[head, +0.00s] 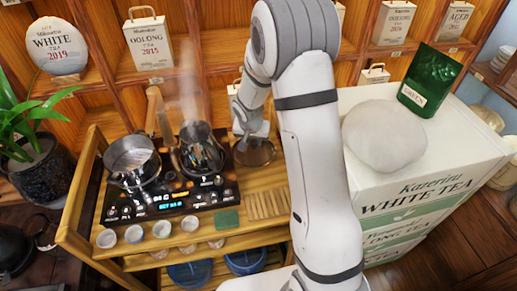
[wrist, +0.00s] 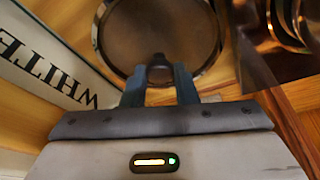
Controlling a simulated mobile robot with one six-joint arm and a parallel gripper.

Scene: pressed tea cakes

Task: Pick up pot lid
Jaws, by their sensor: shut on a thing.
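The pot lid (head: 258,154) is a dark round disc with a metal rim, at the wooden stand's back right, beside the cooktop. In the wrist view the lid (wrist: 160,25) fills the top middle, with its dark knob (wrist: 160,72) toward me. My gripper (wrist: 158,74) has its two blue-grey fingers on either side of the knob, shut on it. In the head view my gripper (head: 250,134) is partly hidden by my arm. I cannot tell whether the lid touches the wood.
A steaming dark pot (head: 199,152) and a steel saucepan (head: 131,160) stand on the black cooktop (head: 165,200). Several small cups (head: 134,234) line the front. White tea boxes (head: 430,190) are stacked at right, and a slatted wooden trivet (head: 267,205) lies in front of the lid.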

